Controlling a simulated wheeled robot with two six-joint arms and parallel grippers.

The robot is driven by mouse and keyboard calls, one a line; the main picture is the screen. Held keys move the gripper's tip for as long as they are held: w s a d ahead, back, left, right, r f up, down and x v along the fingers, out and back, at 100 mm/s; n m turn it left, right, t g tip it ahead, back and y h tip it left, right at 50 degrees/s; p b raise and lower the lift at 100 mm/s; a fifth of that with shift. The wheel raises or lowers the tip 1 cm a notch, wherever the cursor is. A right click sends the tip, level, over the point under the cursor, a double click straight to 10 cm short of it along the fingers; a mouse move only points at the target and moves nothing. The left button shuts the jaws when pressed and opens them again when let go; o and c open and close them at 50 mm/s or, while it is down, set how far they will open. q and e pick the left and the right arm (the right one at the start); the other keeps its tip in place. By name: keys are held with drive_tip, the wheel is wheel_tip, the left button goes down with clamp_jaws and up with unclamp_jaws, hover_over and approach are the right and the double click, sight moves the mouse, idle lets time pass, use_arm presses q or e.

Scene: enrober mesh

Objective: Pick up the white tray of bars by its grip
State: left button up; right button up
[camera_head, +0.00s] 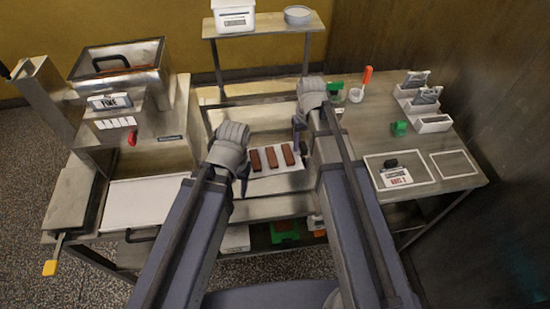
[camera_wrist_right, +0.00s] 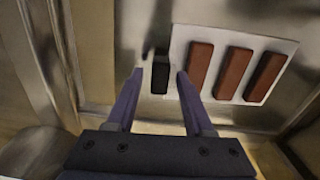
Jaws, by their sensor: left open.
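The white tray (camera_head: 262,184) lies in the middle of the metal station with three brown bars (camera_head: 271,158) on it. It also shows in the right wrist view (camera_wrist_right: 222,38), with a black grip (camera_wrist_right: 160,76) beside its edge. My right gripper (camera_wrist_right: 159,82) is open, with one finger on each side of the grip and a visible gap to each. In the head view my right gripper (camera_head: 300,147) is at the tray's right side and hides the grip. My left gripper (camera_head: 244,180) is open and empty near the tray's left edge.
A metal machine (camera_head: 125,75) stands at the left, with a blank white panel (camera_head: 140,205) in front. The right tabletop holds white holders (camera_head: 430,122), a green block (camera_head: 399,128) and a label card (camera_head: 396,178). A shelf (camera_head: 265,25) stands behind.

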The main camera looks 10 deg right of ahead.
clamp_jaws()
use_arm(q)
drive_tip(key=shift+r, duration=0.15)
use_arm(e)
drive_tip(key=shift+r, duration=0.1)
idle(0.3)
